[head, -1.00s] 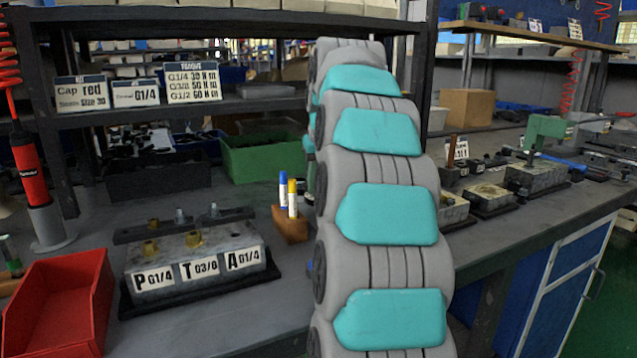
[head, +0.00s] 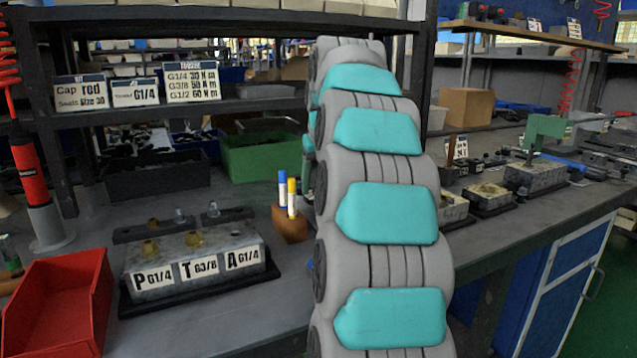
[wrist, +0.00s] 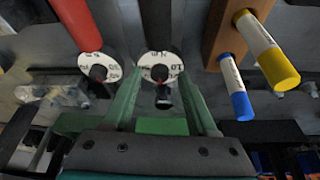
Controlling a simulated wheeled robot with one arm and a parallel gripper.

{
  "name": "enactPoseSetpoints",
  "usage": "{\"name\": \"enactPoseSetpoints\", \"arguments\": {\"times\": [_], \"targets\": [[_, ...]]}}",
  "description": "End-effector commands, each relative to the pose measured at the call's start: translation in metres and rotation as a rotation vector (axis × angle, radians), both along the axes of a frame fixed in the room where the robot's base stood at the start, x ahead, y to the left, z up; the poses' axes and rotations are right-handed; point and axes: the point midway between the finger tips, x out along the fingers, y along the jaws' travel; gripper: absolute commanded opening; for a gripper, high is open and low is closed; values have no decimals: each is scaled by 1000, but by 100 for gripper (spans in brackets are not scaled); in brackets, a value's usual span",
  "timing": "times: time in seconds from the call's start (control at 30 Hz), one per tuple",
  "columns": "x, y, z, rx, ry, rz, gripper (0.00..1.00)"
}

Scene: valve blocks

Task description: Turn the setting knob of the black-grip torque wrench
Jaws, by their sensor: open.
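In the wrist view, the black-grip torque wrench (wrist: 156,22) points away at top centre. Its white setting dial (wrist: 148,62) with printed marks has a dark knob (wrist: 160,73) at its middle. My gripper (wrist: 160,82) is open, with one green finger on each side of the dial's lower part and a gap between them. Whether either finger touches the knob I cannot tell. To the left is a red-grip wrench (wrist: 77,22) with a similar white dial (wrist: 98,66). In the head view my arm hides the gripper and both wrenches.
A wooden block (wrist: 220,35) with a yellow marker (wrist: 268,50) and a blue marker (wrist: 236,88) stands close to the right of my gripper. In the head view, a valve block (head: 195,262), a red bin (head: 58,310) and a green bin (head: 262,158) stand on the bench.

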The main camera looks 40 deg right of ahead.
Motion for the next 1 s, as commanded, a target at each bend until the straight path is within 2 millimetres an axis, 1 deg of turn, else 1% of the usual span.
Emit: {"name": "enactPoseSetpoints", "arguments": {"times": [0.17, 0.4, 0.6, 0.8, 1.0], "targets": [[-3, 1, 11, -2, -2, 0, 58], [-14, 6, 41, -3, -4, 0, 58], [-22, 9, 61, -3, -5, 0, 58], [-26, 12, 70, 0, -1, 0, 58], [-27, 12, 72, 0, -1, 0, 58]]}}
